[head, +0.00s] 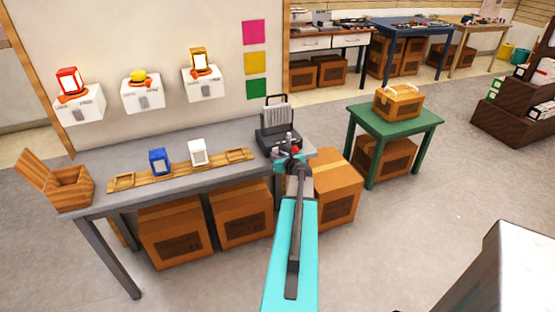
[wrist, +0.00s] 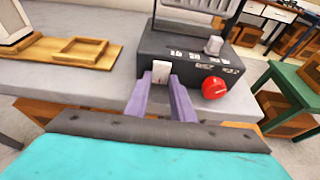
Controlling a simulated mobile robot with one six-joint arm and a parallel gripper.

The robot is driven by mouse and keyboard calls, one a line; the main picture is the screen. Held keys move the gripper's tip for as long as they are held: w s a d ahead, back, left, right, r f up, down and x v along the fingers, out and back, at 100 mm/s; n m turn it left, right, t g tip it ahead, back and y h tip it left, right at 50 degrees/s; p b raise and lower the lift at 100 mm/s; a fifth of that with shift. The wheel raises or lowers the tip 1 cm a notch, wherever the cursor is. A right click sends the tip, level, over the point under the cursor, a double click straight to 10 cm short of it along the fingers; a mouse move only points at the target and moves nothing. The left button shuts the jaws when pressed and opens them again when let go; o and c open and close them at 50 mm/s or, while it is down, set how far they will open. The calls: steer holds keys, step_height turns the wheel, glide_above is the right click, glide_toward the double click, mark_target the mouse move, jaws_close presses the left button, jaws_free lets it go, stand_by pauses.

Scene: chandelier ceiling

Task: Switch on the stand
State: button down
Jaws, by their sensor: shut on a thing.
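The stand appears to be the dark box (head: 268,139) with a metal grille and a handle, at the right end of the grey table. In the wrist view the box (wrist: 200,55) has a white switch (wrist: 161,68) on its front, a red knob (wrist: 214,87) at the lower right and a grey knob (wrist: 213,45) on top. My gripper (head: 288,160) is at the front of the box. In the wrist view its purple fingers (wrist: 161,82) are shut on the white switch, one finger on each side. The fingertips partly hide the switch's sides.
Blue (head: 159,161) and white (head: 198,152) blocks stand on a wooden strip on the grey table (head: 180,190). An open wooden box (head: 68,188) sits at the left end. Cardboard boxes (head: 335,190) fill the space below.

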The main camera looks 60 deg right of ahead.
steer(key=shift+w+f+t+h+b, duration=0.15)
steer(key=shift+t+h+b, duration=0.3)
steer(key=shift+b, duration=3)
steer(key=shift+f+t+h+b, duration=0.25)
steer(key=shift+t+b, duration=0.3)
steer(key=shift+b, duration=2.85)
steer(key=shift+r+b, duration=0.1)
steer(key=shift+b, duration=0.4)
steer(key=c, duration=1.5)
jaws_free()
steer(key=shift+a, duration=0.1)
steer(key=p+v, duration=0.5)
steer(key=v, duration=0.6)
steer(key=shift+s, duration=0.25)
